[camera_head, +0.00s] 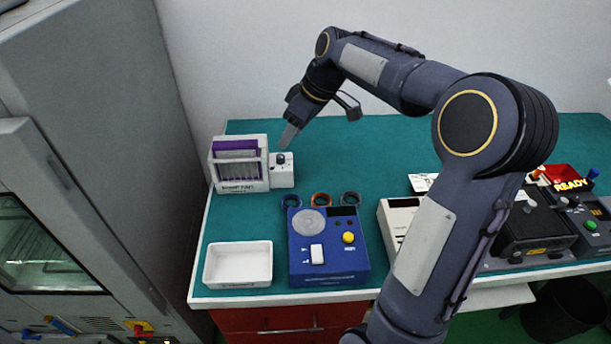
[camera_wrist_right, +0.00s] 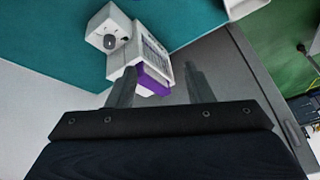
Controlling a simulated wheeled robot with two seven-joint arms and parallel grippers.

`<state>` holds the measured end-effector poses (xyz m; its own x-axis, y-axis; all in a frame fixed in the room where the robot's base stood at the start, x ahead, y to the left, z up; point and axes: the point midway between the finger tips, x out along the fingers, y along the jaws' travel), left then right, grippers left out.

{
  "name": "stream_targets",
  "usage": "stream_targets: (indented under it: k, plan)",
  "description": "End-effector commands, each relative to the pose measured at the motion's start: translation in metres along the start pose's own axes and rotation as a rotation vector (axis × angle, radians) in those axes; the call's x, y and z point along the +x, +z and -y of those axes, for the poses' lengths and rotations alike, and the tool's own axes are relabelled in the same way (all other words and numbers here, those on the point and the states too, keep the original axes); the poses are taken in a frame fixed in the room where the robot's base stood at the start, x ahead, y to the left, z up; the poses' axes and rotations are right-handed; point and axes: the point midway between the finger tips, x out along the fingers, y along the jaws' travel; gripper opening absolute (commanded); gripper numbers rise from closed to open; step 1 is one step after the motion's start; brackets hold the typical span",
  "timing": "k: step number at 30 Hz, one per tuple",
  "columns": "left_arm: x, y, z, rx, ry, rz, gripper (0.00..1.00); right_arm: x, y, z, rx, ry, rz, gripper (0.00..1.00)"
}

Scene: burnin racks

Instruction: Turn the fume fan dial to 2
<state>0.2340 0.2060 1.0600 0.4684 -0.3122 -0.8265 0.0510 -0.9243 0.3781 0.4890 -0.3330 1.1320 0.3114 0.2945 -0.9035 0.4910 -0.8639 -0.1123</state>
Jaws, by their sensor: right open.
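The fume fan (camera_head: 240,186) is a white box with a grille and a purple top, at the back left of the bench. Its dial (camera_head: 281,159) is a dark knob on a small white block at the fan's right side. My right gripper (camera_head: 289,136) is just above and behind the dial, apart from it as far as I can tell. In the right wrist view the gripper (camera_wrist_right: 160,85) is open and empty, with the fan (camera_wrist_right: 150,58) beyond the fingers and the dial (camera_wrist_right: 109,41) at the upper left. The dial's setting is too small to read. My left gripper is out of view.
A white tray (camera_head: 238,283) and a blue device (camera_head: 328,275) stand near the front edge. Several dark and orange rings (camera_head: 321,199) lie behind the blue device. Black equipment (camera_head: 535,232) is at the right. A grey cabinet (camera_head: 90,130) stands left of the bench.

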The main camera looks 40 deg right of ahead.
Motion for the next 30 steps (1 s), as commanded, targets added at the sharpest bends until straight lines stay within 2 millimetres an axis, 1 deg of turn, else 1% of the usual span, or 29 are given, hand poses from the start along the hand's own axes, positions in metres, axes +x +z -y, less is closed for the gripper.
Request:
stream_targets:
  k: [1,7,13,18,24,30]
  plan:
    - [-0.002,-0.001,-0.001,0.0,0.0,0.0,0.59,-0.007,0.003,0.01,0.018,0.004,-0.006,0.47]
    - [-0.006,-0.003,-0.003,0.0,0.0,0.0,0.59,-0.023,0.02,0.043,0.098,0.013,-0.027,0.47]
    - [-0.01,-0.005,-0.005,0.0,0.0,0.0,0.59,-0.034,0.039,0.076,0.18,0.019,-0.05,0.47]
    - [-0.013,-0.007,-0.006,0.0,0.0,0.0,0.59,-0.039,0.058,0.103,0.25,0.022,-0.069,0.47]
    - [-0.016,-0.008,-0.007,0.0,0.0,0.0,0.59,-0.04,0.076,0.128,0.315,0.022,-0.087,0.47]
    - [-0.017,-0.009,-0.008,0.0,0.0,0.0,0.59,-0.039,0.085,0.139,0.348,0.022,-0.096,0.47]
